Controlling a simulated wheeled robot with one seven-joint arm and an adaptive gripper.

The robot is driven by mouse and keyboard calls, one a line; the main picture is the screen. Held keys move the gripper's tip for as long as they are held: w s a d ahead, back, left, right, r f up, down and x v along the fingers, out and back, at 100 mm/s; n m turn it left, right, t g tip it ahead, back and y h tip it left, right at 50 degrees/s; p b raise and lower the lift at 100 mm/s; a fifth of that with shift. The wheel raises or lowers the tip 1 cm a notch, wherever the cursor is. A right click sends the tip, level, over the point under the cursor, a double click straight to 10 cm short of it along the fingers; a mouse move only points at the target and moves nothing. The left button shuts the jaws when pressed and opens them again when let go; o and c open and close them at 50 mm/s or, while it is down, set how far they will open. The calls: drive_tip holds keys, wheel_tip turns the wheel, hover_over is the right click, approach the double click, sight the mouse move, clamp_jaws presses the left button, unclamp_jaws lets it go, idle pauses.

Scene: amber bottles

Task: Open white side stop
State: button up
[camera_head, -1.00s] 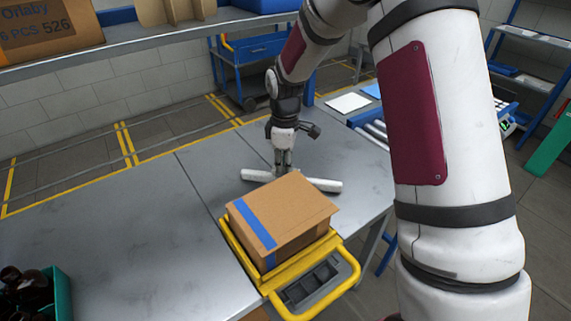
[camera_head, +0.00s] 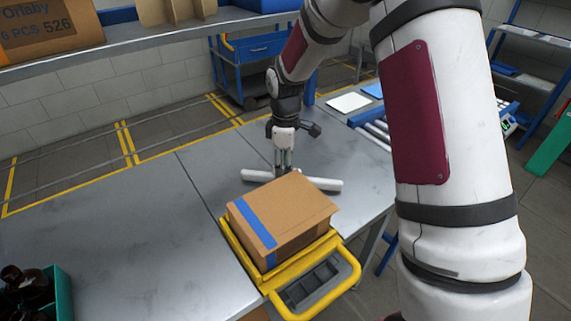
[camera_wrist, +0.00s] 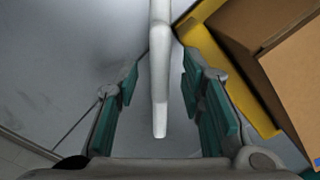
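The white side stop (camera_head: 323,184) is a white bar at table height behind the cardboard box. Its left end shows beyond my fingers, and its middle is partly hidden by the box and fingers. In the wrist view the white bar (camera_wrist: 160,75) runs down from the top edge and ends between my fingers. My gripper (camera_head: 283,168) points down over the bar. In the wrist view my gripper (camera_wrist: 161,88) is open, with a green-padded finger on each side of the bar and gaps visible on both sides.
The cardboard box (camera_head: 290,212) with blue tape sits in a yellow frame (camera_head: 349,275), close to the stop. The grey table (camera_head: 130,235) is clear to the left. A green crate of dark bottles (camera_head: 62,295) stands at lower left. A shelf (camera_head: 150,40) runs along the back.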

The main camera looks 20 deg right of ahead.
wheel_tip(320, 180, up, 12)
idle(0.5)
